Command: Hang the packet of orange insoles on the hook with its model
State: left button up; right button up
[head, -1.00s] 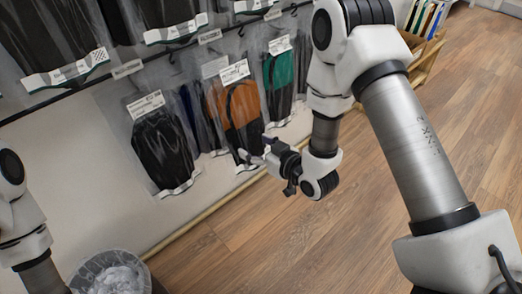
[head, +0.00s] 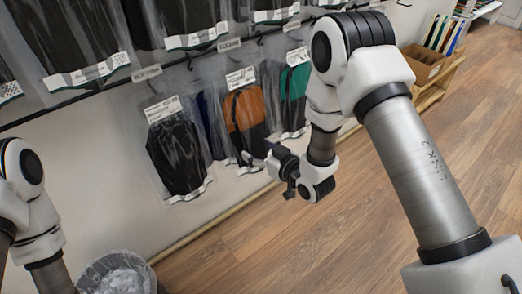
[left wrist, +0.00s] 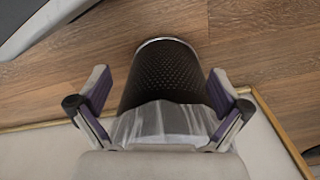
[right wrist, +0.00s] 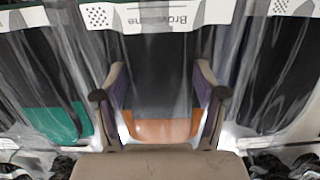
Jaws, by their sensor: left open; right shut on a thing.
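The packet of orange insoles (head: 243,110) is clear plastic with a white header and orange and black insoles. It is upright in the lower row, between a black packet (head: 176,152) and a green packet (head: 293,92). My right gripper (head: 258,160) is shut on its lower part. In the right wrist view the orange insoles (right wrist: 160,130) show between the fingers (right wrist: 162,72). I cannot tell whether the header is on the hook (head: 259,42). My left gripper (left wrist: 160,80) is open and empty, seen only in the left wrist view.
A dark rail (head: 95,94) crosses the wall, with more packets above it. A bin with a clear liner (head: 117,274) stands below left; it also shows in the left wrist view (left wrist: 160,70). The floor is clear.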

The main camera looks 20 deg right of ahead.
dwell(0.7)
jog(key=o, duration=1.3)
jog(key=shift+c, duration=0.2)
